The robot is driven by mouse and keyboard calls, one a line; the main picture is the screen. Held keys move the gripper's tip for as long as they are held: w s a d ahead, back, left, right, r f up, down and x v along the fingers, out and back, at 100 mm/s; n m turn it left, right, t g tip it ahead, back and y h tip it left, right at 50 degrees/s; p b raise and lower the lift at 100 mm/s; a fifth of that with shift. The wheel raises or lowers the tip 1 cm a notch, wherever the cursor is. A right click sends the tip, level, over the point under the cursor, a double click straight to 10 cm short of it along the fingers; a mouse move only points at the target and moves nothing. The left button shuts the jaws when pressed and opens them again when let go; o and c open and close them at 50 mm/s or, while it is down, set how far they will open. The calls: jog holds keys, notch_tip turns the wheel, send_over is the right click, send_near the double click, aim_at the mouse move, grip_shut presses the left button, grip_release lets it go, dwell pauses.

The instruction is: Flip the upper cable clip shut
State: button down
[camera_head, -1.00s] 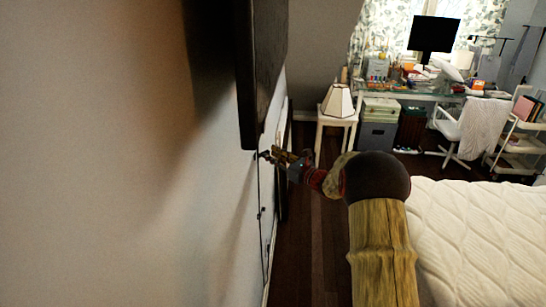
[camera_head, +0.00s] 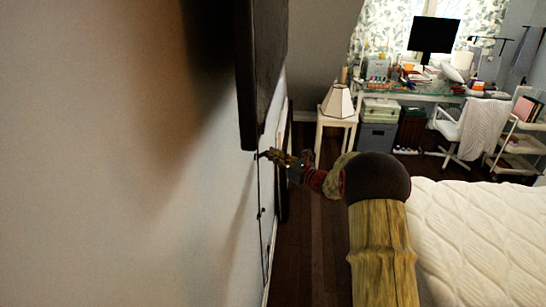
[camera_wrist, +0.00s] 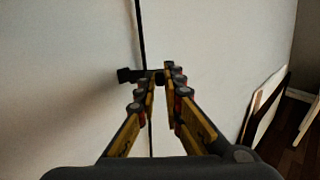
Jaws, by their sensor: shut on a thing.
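The upper cable clip (camera_wrist: 126,75) is a small dark piece on the pale wall, beside the thin black cable (camera_wrist: 141,35). Its dark arm reaches right, to between my fingertips. My gripper (camera_wrist: 161,82) has yellow and dark fingers with red joints and is shut on the clip's arm, close to the wall. In the head view my gripper (camera_head: 270,155) is at the wall just under the screen's lower edge, and the clip is too small there to make out clearly. My fingers partly hide the clip's arm and the cable below.
A dark wall-mounted screen (camera_head: 262,70) hangs just above my gripper. Lower clips (camera_head: 261,213) sit along the cable down the wall. Flat panels (camera_wrist: 265,105) lean at the wall on the right. A bed (camera_head: 480,240) stands to the right, with floor between.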

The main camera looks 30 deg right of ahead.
jog(key=shift+w+d+n+g+y+p, duration=0.1)
jog(key=shift+w+n+g+y+p, duration=0.6)
jog(key=shift+n+g+y, duration=0.7)
jog(key=shift+w+n+g+y+p, duration=0.55)
jog(key=shift+n+g+y+p, duration=0.45)
jog(key=shift+y, duration=0.8)
jog(key=shift+w+d+n+g+y+p, duration=0.1)
jog(key=shift+w+n+g+y+p, duration=0.5)
jog(key=shift+n+g+y, duration=0.65)
jog(key=shift+w+n+y, duration=0.1)
jog(key=shift+n+y, duration=0.25)
jog(key=shift+y, duration=0.1)
jog(key=c, duration=1.9)
grip_release()
jog(key=v, duration=1.1)
jog(key=shift+s+d, duration=0.2)
jog(key=shift+d, duration=0.15)
